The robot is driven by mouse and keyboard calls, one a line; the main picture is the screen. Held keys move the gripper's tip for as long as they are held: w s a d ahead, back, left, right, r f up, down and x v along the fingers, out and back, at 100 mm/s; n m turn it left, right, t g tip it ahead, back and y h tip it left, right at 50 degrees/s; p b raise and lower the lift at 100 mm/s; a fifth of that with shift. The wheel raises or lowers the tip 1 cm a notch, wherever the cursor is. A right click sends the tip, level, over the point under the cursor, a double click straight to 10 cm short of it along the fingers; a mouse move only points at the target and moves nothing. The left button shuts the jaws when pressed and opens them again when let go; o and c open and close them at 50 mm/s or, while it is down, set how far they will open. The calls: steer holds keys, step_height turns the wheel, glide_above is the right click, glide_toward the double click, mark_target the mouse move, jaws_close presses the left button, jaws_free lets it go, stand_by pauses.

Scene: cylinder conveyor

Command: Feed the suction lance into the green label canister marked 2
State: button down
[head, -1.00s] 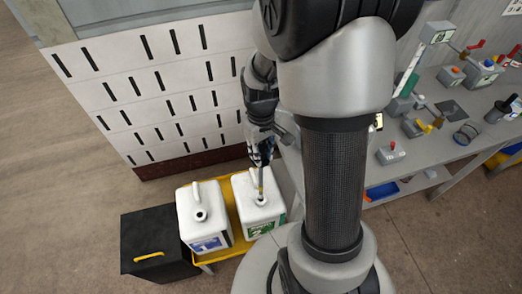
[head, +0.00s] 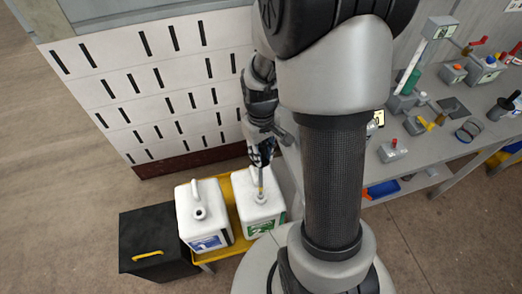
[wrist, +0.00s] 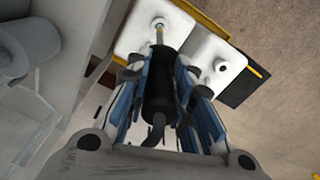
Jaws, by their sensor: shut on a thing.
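The green label canister marked 2 (head: 254,212) is white and stands upright on a yellow tray, right of the blue label canister (head: 196,222). My gripper (head: 262,158) is above the green canister. In the wrist view my gripper (wrist: 158,85) is shut on the suction lance (wrist: 158,88), gripping its dark handle. The lance's thin tip (head: 261,188) reaches down to the green canister's neck opening (head: 261,197) and appears to be at or in it; how deep I cannot tell. A dark hose end hangs from the handle in the wrist view.
A yellow tray (head: 230,243) holds both canisters. A black box with a yellow handle (head: 150,243) stands to the left. A slotted white panel (head: 160,95) is behind. A workbench (head: 437,150) with several devices is at the right.

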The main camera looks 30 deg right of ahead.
steer(key=shift+f+b, duration=1.45)
steer(key=shift+f, duration=0.55)
steer(key=shift+f, duration=0.1)
steer(key=shift+f+b, duration=2.3)
steer(key=shift+f, duration=0.6)
steer(key=shift+f, duration=0.1)
steer(key=shift+f+b, duration=2.25)
steer(key=shift+f, duration=0.65)
steer(key=shift+f, duration=0.15)
steer(key=shift+f+b, duration=1.5)
steer(key=shift+f, duration=1.35)
